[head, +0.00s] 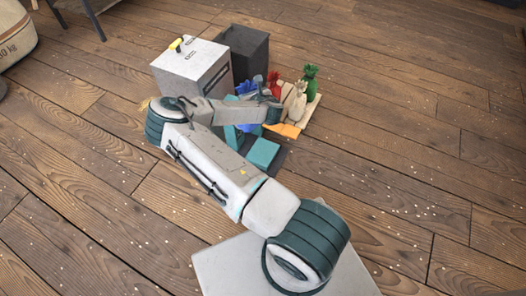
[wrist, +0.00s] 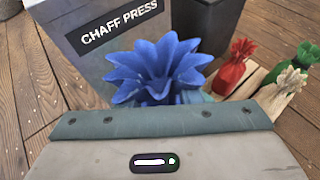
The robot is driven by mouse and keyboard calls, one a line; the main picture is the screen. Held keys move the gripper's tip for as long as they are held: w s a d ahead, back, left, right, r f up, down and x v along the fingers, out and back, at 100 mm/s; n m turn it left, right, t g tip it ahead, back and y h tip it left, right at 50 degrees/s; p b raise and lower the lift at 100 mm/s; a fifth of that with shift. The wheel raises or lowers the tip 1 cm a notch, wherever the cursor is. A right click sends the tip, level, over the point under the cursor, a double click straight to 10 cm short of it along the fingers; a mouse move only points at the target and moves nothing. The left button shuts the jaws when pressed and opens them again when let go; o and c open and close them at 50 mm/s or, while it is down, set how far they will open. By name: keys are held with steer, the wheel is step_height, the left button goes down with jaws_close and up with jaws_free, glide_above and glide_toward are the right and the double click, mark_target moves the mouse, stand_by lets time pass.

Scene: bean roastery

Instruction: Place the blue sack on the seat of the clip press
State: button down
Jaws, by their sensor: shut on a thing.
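The blue sack shows its flared, ruffled top (wrist: 155,72) in the wrist view, directly in front of my gripper (wrist: 158,98). My gripper is shut on the sack; the fingertips and the sack's lower body are mostly hidden. In the head view, a bit of the blue sack (head: 246,88) shows behind my wrist. A teal machine with a block-like part (head: 263,152) stands below my forearm, largely covered by it. It may be the clip press; I cannot make out its seat.
A pale box (head: 190,68) labelled CHAFF PRESS and a dark bin (head: 245,50) stand behind. A wooden tray (head: 312,109) at right holds a red sack (wrist: 235,65), a green sack (wrist: 305,54) and a cream sack (wrist: 289,84). The floor at right is clear.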

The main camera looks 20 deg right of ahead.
steer(key=d+f+p, duration=0.1)
steer(key=d+f, duration=0.3)
steer(key=d, duration=0.4)
steer(key=d+f, duration=0.4)
steer(key=d, duration=0.3)
steer(key=s+a+f+b, duration=0.3)
steer(key=a+f+b, duration=0.1)
steer(key=a+f, duration=0.6)
steer(key=shift+s+a+f+b, duration=0.2)
steer(key=shift+s+f+b, duration=0.1)
steer(key=shift+f, duration=0.2)
steer(key=c, duration=1)
jaws_free()
steer(key=shift+c, duration=0.2)
